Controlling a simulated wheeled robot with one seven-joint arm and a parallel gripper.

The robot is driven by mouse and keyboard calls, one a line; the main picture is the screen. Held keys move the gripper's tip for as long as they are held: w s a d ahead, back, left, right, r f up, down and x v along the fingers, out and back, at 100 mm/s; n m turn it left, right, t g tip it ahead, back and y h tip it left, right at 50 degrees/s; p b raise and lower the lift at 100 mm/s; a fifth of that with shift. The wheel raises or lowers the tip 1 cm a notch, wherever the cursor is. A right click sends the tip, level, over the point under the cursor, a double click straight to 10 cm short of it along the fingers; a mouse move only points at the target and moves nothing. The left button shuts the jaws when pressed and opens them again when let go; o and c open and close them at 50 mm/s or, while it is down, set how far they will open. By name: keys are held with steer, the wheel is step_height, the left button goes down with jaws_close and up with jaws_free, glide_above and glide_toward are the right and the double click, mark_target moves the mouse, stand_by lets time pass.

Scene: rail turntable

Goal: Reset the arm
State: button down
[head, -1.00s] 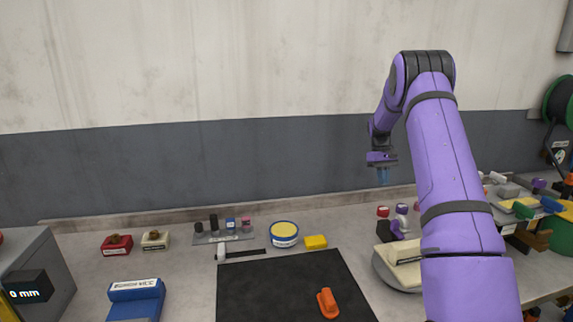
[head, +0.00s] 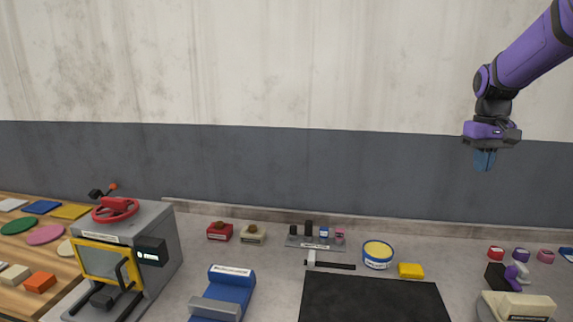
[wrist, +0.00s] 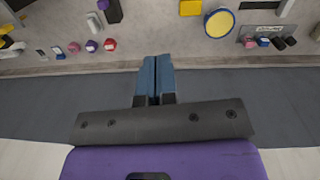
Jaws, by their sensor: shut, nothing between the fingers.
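My arm reaches in from the upper right of the head view. My gripper (head: 484,160) hangs in the air with its blue fingers pointing down, in front of the grey wall band and well above the bench. In the wrist view my gripper (wrist: 157,78) shows its two blue fingers pressed together, with nothing between them. It touches nothing.
The bench holds a black mat (head: 370,300), a round yellow-topped tin (head: 378,255), a yellow block (head: 411,270), a blue fixture (head: 226,290) and a grey machine with a red handwheel (head: 115,209). Colored discs lie on a wooden table (head: 62,268) at left. The air around my gripper is free.

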steer(key=s+a+r+t, duration=0.1)
steer(key=s+a+t, duration=0.2)
steer(key=s+a, duration=0.6)
steer(key=s+a+r+n+t, duration=0.1)
steer(key=s+a, duration=0.8)
steer(key=s, duration=0.9)
steer(key=shift+a+n+t, duration=0.2)
steer(key=shift+n+t, duration=0.1)
steer(key=shift+t, duration=0.6)
